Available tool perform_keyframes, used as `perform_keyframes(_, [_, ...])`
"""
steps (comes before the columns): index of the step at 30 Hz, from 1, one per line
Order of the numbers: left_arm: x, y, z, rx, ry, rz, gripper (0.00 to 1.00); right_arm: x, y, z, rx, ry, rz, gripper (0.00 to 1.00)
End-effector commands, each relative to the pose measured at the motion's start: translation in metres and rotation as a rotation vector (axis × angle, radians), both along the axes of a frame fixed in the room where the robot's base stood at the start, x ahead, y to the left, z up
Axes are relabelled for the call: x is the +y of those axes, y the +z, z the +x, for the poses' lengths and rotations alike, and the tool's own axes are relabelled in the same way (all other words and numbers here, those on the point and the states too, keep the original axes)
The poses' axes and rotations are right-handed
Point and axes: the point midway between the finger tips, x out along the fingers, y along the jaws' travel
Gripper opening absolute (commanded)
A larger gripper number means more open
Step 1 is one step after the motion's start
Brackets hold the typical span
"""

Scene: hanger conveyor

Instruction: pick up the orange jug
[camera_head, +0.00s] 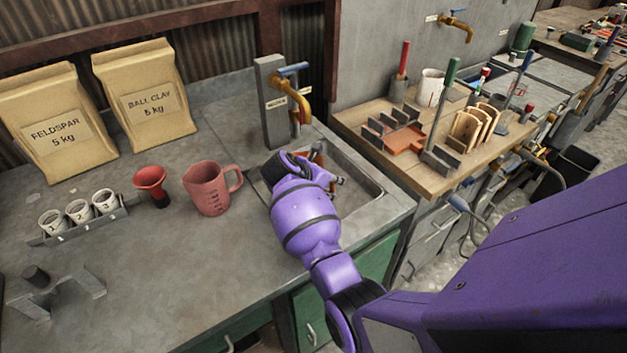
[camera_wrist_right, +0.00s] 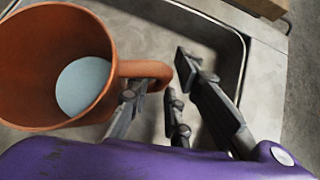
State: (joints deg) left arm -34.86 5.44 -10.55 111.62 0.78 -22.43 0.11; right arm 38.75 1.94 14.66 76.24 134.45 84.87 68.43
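The orange jug (camera_wrist_right: 40,60) fills the left of the right wrist view, seen from above, with a pale blue-grey round area inside. It appears to be in the sink basin, its handle (camera_wrist_right: 145,72) pointing right. My right gripper (camera_wrist_right: 158,80) is open, with fingers on both sides of the handle's outer end; I cannot tell whether they touch it. In the head view my right gripper (camera_head: 326,166) is over the sink, and only a small orange patch (camera_head: 318,152) shows beside it; my purple wrist hides the rest. My left gripper is not in view.
A pinkish-red measuring jug (camera_head: 207,190) and a red funnel (camera_head: 151,184) stand left of the sink (camera_head: 368,196). A brass tap (camera_head: 292,92) rises behind it. Small cups (camera_head: 78,210) stand in a rack.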

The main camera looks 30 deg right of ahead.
Motion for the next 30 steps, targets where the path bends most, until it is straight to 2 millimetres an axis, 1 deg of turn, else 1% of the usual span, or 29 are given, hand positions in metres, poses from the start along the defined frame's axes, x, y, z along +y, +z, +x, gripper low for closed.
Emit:
perform_keyframes(1, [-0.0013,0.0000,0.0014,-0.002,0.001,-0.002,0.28,-0.0041,-0.0059,-0.0003,0.004,0.000,-0.001,0.18])
perform_keyframes(3, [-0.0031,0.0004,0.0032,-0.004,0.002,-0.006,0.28,-0.0064,-0.0091,0.0005,0.004,0.001,0.000,0.18])
perform_keyframes(10, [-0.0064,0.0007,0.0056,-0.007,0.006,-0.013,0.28,-0.0068,-0.0102,0.0007,0.004,0.001,0.001,0.18])
perform_keyframes(14, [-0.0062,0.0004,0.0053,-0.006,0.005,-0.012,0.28,-0.0067,-0.0101,0.0006,0.004,0.001,0.000,0.01])
perform_keyframes(15, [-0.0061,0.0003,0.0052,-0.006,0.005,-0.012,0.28,-0.0067,-0.0101,0.0006,0.004,0.001,0.000,0.00])
perform_keyframes(30, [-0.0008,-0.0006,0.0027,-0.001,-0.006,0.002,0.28,-0.0066,-0.0086,0.0009,0.002,0.001,-0.001,0.00])
